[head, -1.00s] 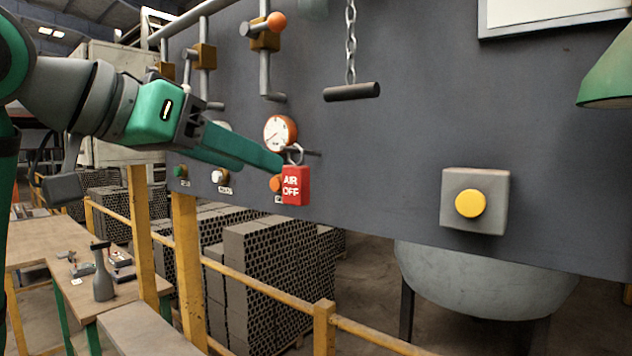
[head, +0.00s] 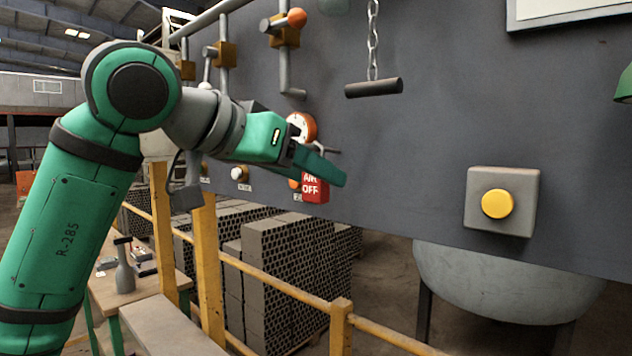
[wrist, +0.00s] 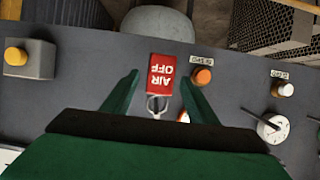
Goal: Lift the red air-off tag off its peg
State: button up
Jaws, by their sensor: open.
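The red tag (head: 316,188) lettered "AIR OFF" hangs on the dark panel; my gripper covers its upper part in the head view. In the wrist view the tag (wrist: 162,75) appears upside down, with its metal loop (wrist: 156,104) below it. My gripper (head: 332,170) is in front of the panel at the tag's upper part. In the wrist view its two green fingers (wrist: 160,88) are open, one on each side of the tag and loop, with gaps between. I cannot tell whether the peg touches the loop; it is mostly hidden.
A round gauge (head: 302,127) sits just behind my gripper. A yellow button box (head: 503,203) is to the right, and a chain with a dark bar handle (head: 374,88) hangs above. Orange and white buttons are close by the tag. A yellow rail (head: 275,284) runs below the panel.

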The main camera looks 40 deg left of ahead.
jog(key=shift+x, duration=0.8)
jog(key=shift+c, duration=0.7)
jog(key=c, duration=1)
jog(key=shift+w, duration=0.1)
jog(key=shift+r, duration=0.3)
jog(key=shift+s, duration=0.45)
jog(key=s, duration=0.5)
jog(key=s+a, duration=0.1)
jog(key=s, duration=1.1)
jog(key=shift+s+a, duration=0.15)
jog(key=shift+a, duration=0.05)
